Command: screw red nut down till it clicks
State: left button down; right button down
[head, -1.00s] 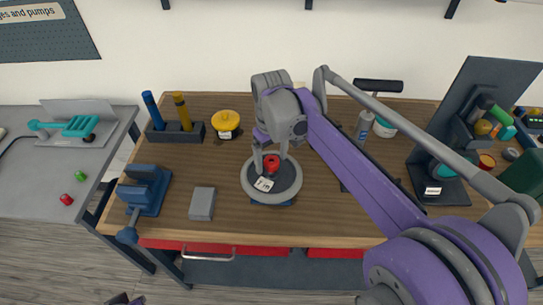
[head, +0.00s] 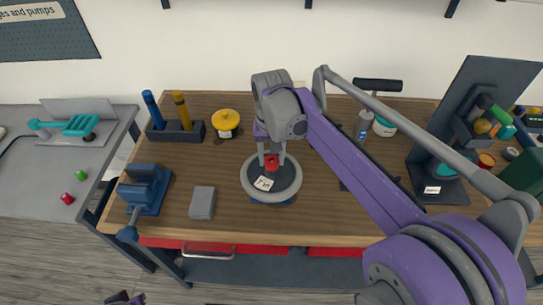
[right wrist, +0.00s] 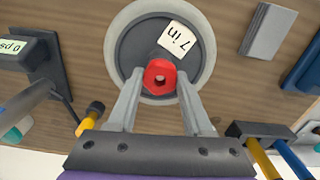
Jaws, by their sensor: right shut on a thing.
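A white "7 in" tag (head: 264,183) lies on the wheel's dark face beside the nut. In the right wrist view the red nut (right wrist: 160,76) shows its hexagonal top with a hole. My right gripper (head: 271,158) points down over the wheel and is shut on the nut, one finger on each side. Its fingers (right wrist: 160,85) also show in the wrist view. A dark and purple part of mine (head: 125,298), likely the left gripper, barely shows at the bottom edge.
A grey block (head: 202,203) and a blue vise (head: 146,190) stand left of the wheel. A yellow-topped gauge (head: 226,121) and a dark holder with blue and yellow handles (head: 176,131) are behind. A dark stand (head: 437,188) is at right.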

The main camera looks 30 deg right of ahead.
aim_at(271, 161)
jog(key=m, duration=0.7)
jog(key=shift+m, duration=0.3)
jog(key=m, duration=0.7)
jog(key=shift+c, duration=1.2)
grip_release()
notch_tip(271, 161, up, 11)
jog(key=p, duration=0.1)
